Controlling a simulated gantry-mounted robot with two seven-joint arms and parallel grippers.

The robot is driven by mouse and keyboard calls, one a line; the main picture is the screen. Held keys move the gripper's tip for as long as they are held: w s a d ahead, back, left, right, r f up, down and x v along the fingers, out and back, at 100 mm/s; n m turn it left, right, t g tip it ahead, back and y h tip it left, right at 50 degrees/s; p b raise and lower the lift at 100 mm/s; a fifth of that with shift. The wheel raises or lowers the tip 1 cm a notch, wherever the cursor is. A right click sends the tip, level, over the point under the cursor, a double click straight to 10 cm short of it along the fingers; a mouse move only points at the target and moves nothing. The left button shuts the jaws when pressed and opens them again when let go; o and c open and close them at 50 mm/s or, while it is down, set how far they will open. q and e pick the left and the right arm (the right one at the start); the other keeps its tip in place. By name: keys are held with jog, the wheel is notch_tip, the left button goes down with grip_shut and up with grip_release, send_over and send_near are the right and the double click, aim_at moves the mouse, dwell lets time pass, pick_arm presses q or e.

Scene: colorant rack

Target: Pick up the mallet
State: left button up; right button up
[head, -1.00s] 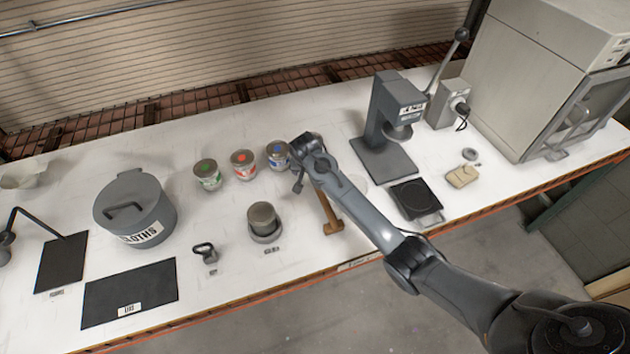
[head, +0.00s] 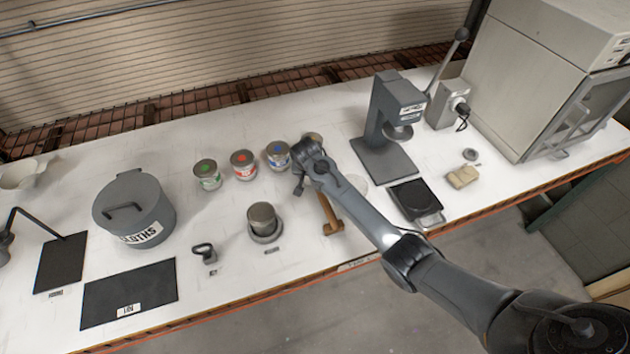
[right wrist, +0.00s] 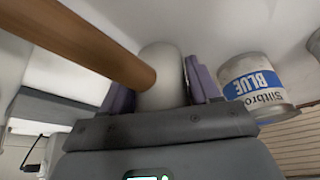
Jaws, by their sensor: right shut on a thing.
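The mallet's wooden handle (head: 328,212) shows in the head view below my right wrist, running toward the bench's front edge. My right gripper (head: 300,180) is over the bench beside the blue-labelled can, and the arm hides part of the mallet. In the right wrist view, the purple fingers of my right gripper (right wrist: 160,85) are shut on the mallet's pale grey rounded head (right wrist: 160,68), one on each side. The handle (right wrist: 85,42) reaches from the head to the upper left. I cannot tell whether the mallet touches the bench. My left gripper is not in view.
The blue can (head: 278,155) stands close left of my right gripper, with red (head: 243,165) and green (head: 207,175) cans beyond. A grey press stand (head: 385,160) and black scale (head: 415,198) are to the right.

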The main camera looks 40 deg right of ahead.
jog(key=shift+r, duration=0.2)
jog(key=shift+r, duration=0.25)
notch_tip(320, 180, up, 17)
dwell(0.5)
jog(key=shift+r, duration=0.1)
